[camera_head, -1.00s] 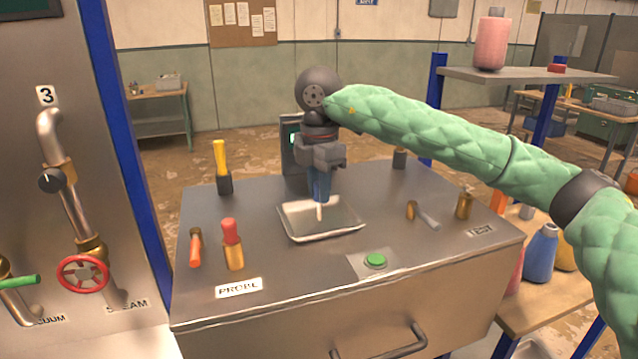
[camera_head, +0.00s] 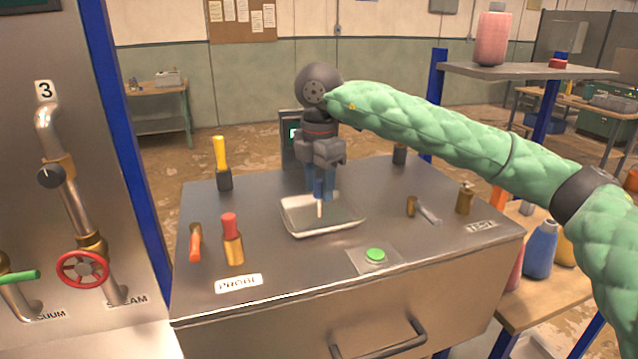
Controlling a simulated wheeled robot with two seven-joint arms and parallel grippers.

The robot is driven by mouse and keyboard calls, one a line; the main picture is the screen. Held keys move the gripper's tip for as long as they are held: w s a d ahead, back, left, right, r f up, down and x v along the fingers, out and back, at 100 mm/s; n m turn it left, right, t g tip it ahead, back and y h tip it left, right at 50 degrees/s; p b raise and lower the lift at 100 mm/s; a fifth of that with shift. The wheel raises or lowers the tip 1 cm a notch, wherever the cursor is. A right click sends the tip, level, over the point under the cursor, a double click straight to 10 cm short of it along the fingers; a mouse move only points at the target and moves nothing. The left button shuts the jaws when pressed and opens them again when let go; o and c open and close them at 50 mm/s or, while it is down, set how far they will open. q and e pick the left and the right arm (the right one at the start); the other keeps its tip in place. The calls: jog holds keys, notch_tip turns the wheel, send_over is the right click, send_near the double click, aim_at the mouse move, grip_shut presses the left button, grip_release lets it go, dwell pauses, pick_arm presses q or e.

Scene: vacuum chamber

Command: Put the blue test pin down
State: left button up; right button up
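The blue test pin (camera_head: 319,190) stands upright with its pale tip (camera_head: 319,209) down in the shallow metal tray (camera_head: 345,224) on the steel cabinet top. My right gripper (camera_head: 320,180) is above the tray, pointing down. Whether the tip touches the tray floor is hard to tell. My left gripper is out of view.
A yellow-handled tool (camera_head: 222,163), an orange-handled one (camera_head: 195,243) and a red-topped one (camera_head: 232,240) stand or lie left of the tray. A green button (camera_head: 375,255) is in front. Small brass items (camera_head: 465,198) are at right.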

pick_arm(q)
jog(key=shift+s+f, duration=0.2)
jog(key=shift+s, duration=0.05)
pick_arm(e)
jog(key=shift+r, duration=0.7)
jog(key=shift+r+b, duration=0.35)
jog(key=shift+r, duration=0.5)
notch_tip(320, 180, up, 8)
jog(key=shift+f+b, duration=0.15)
jog(key=shift+b, duration=0.85)
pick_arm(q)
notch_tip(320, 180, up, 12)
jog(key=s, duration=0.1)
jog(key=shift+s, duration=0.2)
pick_arm(e)
jog(key=shift+r, duration=0.7)
